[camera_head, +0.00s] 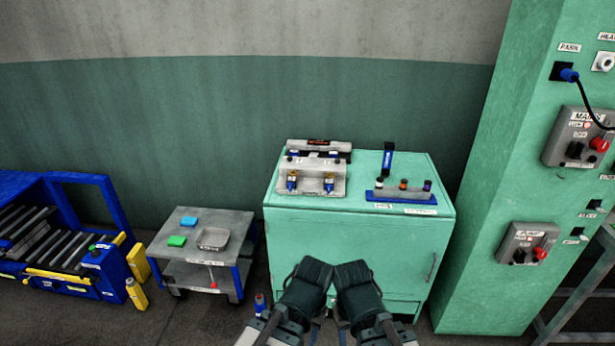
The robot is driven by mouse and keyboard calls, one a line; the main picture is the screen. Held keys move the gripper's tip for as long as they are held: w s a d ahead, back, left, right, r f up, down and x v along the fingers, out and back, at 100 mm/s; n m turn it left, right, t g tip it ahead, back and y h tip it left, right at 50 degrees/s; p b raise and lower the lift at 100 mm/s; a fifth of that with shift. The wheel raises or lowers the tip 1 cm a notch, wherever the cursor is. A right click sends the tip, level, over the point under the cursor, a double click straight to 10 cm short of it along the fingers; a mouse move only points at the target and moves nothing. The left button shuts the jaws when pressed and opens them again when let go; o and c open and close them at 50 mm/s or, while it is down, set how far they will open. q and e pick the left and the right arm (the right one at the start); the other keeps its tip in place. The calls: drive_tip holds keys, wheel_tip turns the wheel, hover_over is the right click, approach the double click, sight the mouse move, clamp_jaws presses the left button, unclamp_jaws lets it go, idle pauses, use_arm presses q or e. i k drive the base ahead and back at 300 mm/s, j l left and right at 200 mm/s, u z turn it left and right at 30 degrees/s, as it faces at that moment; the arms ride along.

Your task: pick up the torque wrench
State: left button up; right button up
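No thing in view is plainly a torque wrench. A dark blue upright piece (388,161) stands at the back of the green cabinet top; it is too small to identify. A thin tool with a red end (212,281) shows at the front of the small cart, also unclear. My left gripper (313,272) and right gripper (352,272) are side by side low in front of the cabinet, apart from both pieces. They show as dark blocks, their fingertips not distinguishable. Nothing is visibly held.
The green cabinet (350,250) carries a grey fixture (312,176) and a blue rack (402,196) with several small pieces. The grey cart (230,222) holds a tray, a green block and a blue block. A blue rack unit stands left; a green control column (490,200) stands right.

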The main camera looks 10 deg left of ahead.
sight(390, 147)
drive_tip(key=i+l+u, duration=0.25)
drive_tip(key=i, duration=0.25)
drive_tip(key=i+l+u, duration=0.25)
drive_tip(key=i, duration=0.2)
drive_tip(key=i+j, duration=0.05)
